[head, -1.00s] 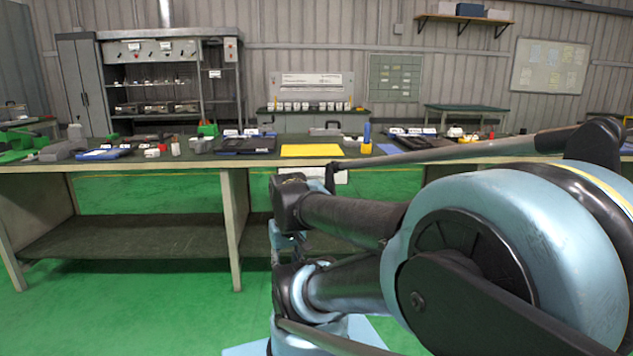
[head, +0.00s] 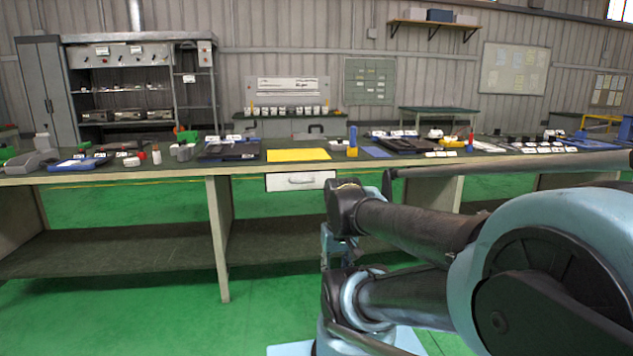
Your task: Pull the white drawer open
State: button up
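The white drawer (head: 287,181) hangs under the front edge of the long workbench, in the middle of the head view. It looks shut, and its front carries a small handle (head: 299,180). My arm reaches in from the right, and its dark and light-blue links end just right of and below the drawer. My gripper cannot be made out among these links, so I cannot tell whether it is open or shut.
The workbench (head: 120,174) spans the view, with a yellow mat (head: 298,155), a blue bottle (head: 352,140) and several trays and tools on top. A bench leg (head: 217,235) stands left of the drawer. Green floor lies open in front of the bench.

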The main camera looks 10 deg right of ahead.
aim_at(306, 179)
jog(key=z, duration=0.05)
jog(key=i, duration=1)
jog(key=u, duration=0.05)
